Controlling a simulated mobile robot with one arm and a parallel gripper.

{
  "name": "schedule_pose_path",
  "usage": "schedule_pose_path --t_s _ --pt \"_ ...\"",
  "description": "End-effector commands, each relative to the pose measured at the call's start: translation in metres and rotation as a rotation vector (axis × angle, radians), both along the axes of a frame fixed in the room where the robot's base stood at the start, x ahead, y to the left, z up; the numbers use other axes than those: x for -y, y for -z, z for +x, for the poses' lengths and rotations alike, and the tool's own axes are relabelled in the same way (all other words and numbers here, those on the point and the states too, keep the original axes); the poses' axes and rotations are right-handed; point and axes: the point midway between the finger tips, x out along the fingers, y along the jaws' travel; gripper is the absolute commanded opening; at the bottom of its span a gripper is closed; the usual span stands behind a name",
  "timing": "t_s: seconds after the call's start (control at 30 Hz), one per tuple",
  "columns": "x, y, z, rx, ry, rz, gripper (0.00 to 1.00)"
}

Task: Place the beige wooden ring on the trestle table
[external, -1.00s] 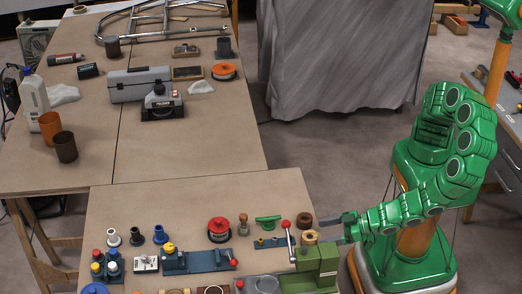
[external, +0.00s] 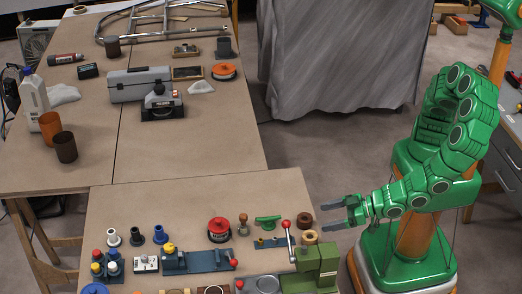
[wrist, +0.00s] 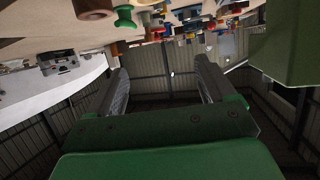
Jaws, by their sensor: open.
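A beige ring (external: 310,236) sits at the right end of the near table, on or just behind the green machine; I cannot tell what it rests on. A darker brown ring (external: 305,219) lies just behind it. My gripper (external: 323,215) is open and empty, to the right of both rings and apart from them, at the table's right edge. Its two spread fingers also show in the wrist view (wrist: 164,75), with nothing between them. The near table (external: 150,205) adjoins a larger table (external: 200,150) behind it; wooden trestle legs show at the left.
The green machine (external: 318,262) with a red-knobbed lever (external: 287,235) stands near my gripper. A red spool (external: 219,229) and several small parts crowd the near table. The larger table has a grey toolbox (external: 140,84) and bare room at its front right.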

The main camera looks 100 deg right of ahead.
Motion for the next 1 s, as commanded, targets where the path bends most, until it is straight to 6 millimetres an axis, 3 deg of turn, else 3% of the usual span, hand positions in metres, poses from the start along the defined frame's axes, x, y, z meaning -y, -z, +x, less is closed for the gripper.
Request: schedule_pose_path --t_s 0.4,0.57,1.0 --pt "0.0 -0.088 0.0 0.003 0.002 0.008 0.83" --pt "0.001 -0.115 0.0 0.002 0.003 0.005 0.83" --pt "0.0 -0.157 0.0 -0.001 0.001 0.004 0.83"
